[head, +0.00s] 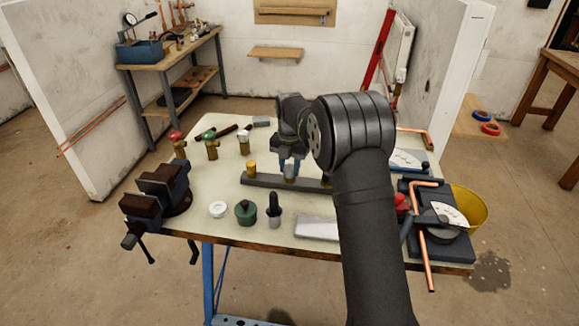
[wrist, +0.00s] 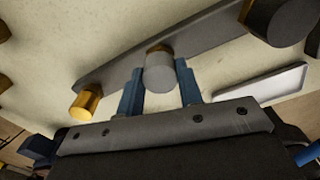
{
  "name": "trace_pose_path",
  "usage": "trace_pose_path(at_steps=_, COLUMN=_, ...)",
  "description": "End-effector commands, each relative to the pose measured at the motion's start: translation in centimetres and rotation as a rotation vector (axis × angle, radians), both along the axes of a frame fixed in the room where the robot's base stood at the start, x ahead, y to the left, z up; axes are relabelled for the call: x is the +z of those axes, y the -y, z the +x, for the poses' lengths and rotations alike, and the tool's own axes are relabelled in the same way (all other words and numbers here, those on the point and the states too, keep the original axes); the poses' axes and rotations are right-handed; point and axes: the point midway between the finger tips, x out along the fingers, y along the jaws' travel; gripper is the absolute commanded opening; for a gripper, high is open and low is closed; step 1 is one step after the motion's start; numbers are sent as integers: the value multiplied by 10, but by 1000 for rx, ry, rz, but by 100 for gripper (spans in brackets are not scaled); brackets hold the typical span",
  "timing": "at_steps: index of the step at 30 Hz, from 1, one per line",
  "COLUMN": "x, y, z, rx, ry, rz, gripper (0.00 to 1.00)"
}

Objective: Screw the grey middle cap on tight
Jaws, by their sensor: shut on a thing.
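The grey middle cap (wrist: 158,74) is a short grey cylinder at the middle of a long grey bar (wrist: 112,82). A bit of brass (wrist: 160,48) shows at the bar behind the cap in the wrist view. My gripper (wrist: 160,80) has blue fingers, one on each side of the cap, and is shut on it. In the head view the cap (head: 290,179) shows low between the fingers of my gripper (head: 290,170), and the bar (head: 265,181) lies on the table. How far the cap is seated cannot be told.
A brass cap (head: 251,168) stands at the bar's left end; my arm hides its right end in the head view. A vise (head: 165,190), white ring (head: 218,209), green pot (head: 245,212) and several brass valves (head: 212,148) stand around. A pipe bender (head: 440,225) is at right.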

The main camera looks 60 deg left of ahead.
Motion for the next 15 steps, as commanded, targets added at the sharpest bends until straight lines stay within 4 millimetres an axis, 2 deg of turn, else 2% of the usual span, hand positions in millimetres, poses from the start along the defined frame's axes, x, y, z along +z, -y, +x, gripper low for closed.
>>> trace_pose_path(at_steps=15, x=0, y=0, z=0, rx=-550, ry=0, rz=0, gripper=4)
